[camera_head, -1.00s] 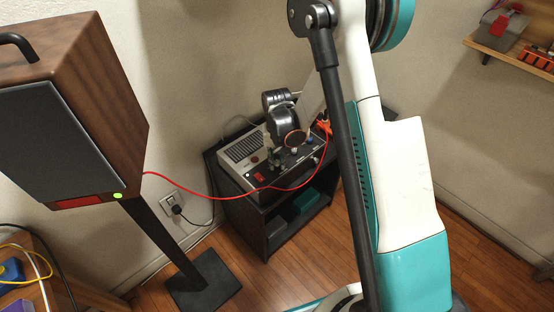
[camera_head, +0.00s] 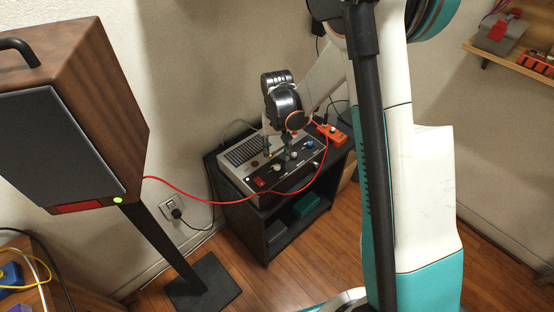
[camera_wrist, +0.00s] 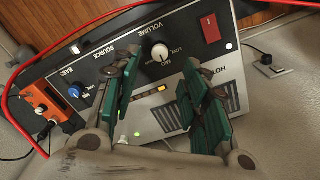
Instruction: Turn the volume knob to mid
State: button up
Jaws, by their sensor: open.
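The amplifier (camera_head: 238,165) stands on a dark stand, and its black panel (camera_wrist: 185,45) fills the upper part of the wrist view. The white volume knob (camera_wrist: 160,52) sits under the VOLUME lettering; it also shows in the head view (camera_head: 276,168). I cannot read its pointer clearly against the small marks. My gripper (camera_wrist: 160,68) is open, its green fingers on either side of the knob in the picture, with no clear contact. In the head view my gripper (camera_head: 278,147) hangs over the amplifier. The left finger partly hides the source knob in the wrist view.
A red cable (camera_head: 233,201) runs from the speaker (camera_head: 95,110) across the amplifier's front to an orange box (camera_head: 332,134). A red switch (camera_wrist: 210,27) and a blue bass knob (camera_wrist: 74,92) flank the volume area. The wooden floor in front is clear.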

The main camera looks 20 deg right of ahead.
jog(key=shift+r, duration=2.6)
jog(key=s+r+n+t, duration=0.1)
jog(key=s+r+t, duration=0.1)
jog(key=s+r, duration=0.4)
jog(key=s+r+t, duration=0.1)
jog(key=s+r, duration=0.3)
jog(key=r, duration=0.4)
jog(key=s+r+n+t, duration=0.1)
jog(key=s+r+t, duration=0.3)
jog(key=s, duration=0.9)
jog(key=shift+s+d, duration=0.3)
jog(key=shift+s, duration=0.1)
jog(key=shift+r, duration=0.1)
